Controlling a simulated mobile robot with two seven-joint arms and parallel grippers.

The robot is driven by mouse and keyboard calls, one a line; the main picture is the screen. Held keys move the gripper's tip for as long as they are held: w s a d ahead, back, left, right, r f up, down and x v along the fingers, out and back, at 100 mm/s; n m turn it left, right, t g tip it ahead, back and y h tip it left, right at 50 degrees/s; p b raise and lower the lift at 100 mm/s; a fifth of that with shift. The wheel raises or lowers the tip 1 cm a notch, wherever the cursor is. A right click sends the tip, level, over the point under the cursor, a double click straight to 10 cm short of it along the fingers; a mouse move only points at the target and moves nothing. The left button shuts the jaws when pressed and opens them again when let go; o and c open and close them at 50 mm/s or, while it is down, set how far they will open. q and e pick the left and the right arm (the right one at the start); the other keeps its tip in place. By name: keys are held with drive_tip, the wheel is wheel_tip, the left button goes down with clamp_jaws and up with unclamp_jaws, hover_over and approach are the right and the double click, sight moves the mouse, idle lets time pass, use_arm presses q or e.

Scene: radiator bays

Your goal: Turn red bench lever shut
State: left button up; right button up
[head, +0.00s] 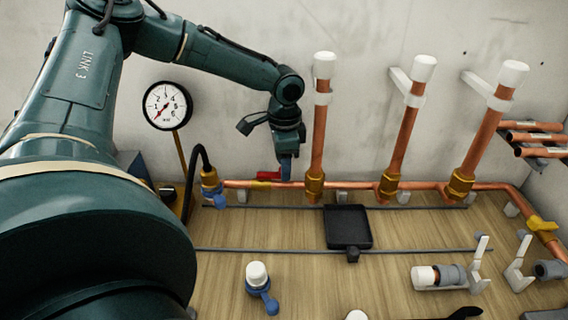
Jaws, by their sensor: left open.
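The red lever (266,175) sits on the horizontal copper pipe (345,185) along the back of the wooden bench, left of the first upright pipe. It appears to lie roughly along the pipe. A brass valve body (260,184) shows just below it. My left gripper (285,168) is open and points down at the right end of the red lever. Its fingertips partly hide that end, and I cannot tell whether they touch it. My right gripper is not in view.
Three white-capped copper uprights (317,130) stand right of the gripper. A pressure gauge (167,105) and a blue-handled valve (211,185) stand left. A black tray (347,227) lies mid-bench. A yellow valve lever (541,224) is at right.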

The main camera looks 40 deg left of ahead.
use_arm(q)
drive_tip(key=shift+f, duration=0.35)
drive_tip(key=shift+c, duration=0.3)
clamp_jaws()
